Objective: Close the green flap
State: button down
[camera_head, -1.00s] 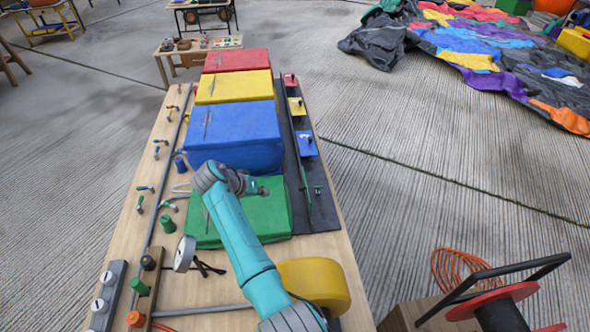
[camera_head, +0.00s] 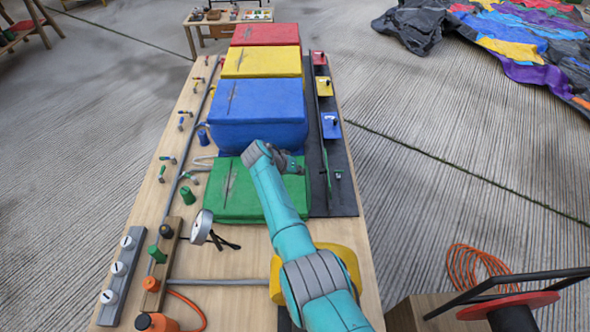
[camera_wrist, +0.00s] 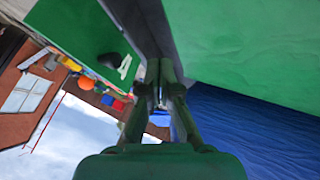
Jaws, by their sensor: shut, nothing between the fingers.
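The green flap (camera_head: 327,168) shows as a thin edge in the head view, standing up from the dark strip to the right of the green block (camera_head: 232,195). In the wrist view a green panel (camera_wrist: 72,28), which looks like the flap, carries a black knob and a white mark. My gripper (camera_head: 298,167) is over the right part of the green block, left of the flap. In the wrist view my gripper's fingers (camera_wrist: 157,82) are together and empty, close to a dark edge between the green panel and green block. I cannot tell whether they touch it.
The blue block (camera_head: 258,110), yellow block (camera_head: 262,62) and red block (camera_head: 265,35) stand in a row behind. Blue flap (camera_head: 331,127), yellow flap (camera_head: 325,86) and red flap (camera_head: 319,58) lie flat on the dark strip. A gauge (camera_head: 201,227) stands at left.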

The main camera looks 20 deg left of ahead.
jog(key=shift+w+d+f, duration=0.25)
jog(key=shift+f, duration=0.2)
jog(key=shift+w+d+r, duration=0.15)
jog(key=shift+d, duration=0.45)
jog(key=shift+w+d+r, duration=0.1)
jog(key=shift+w+d, duration=0.05)
jog(key=shift+d, duration=0.5)
jog(key=shift+w+d+r, duration=0.15)
jog(key=shift+d, duration=0.45)
jog(key=shift+d, duration=0.1)
jog(key=shift+d+r+y, duration=0.15)
jog(key=shift+r+y, duration=0.05)
jog(key=shift+y, duration=0.1)
